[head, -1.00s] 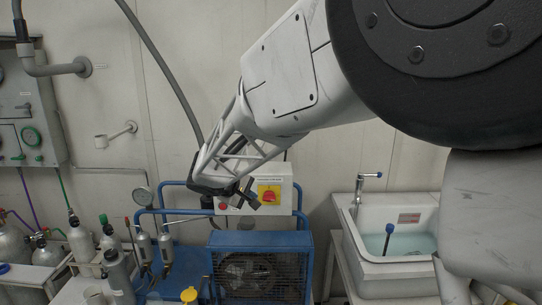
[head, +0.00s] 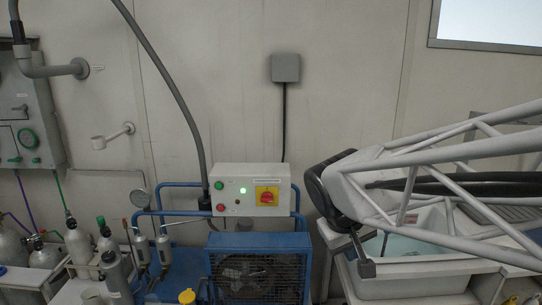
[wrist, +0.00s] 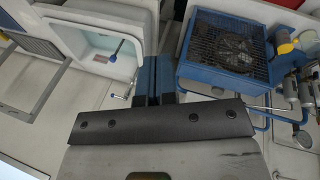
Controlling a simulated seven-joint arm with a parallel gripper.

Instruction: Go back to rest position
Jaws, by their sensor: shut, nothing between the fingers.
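My gripper (head: 366,268) is at the right in the head view, at the end of my white lattice arm and in front of the sink. It holds nothing. In the wrist view its two dark fingers (wrist: 154,80) lie side by side, shut, pointing between the sink and the blue compressor.
The blue compressor (head: 222,241) stands below the box. The sink (head: 346,262) is partly hidden behind my arm; the wrist view shows its basin (wrist: 110,45).

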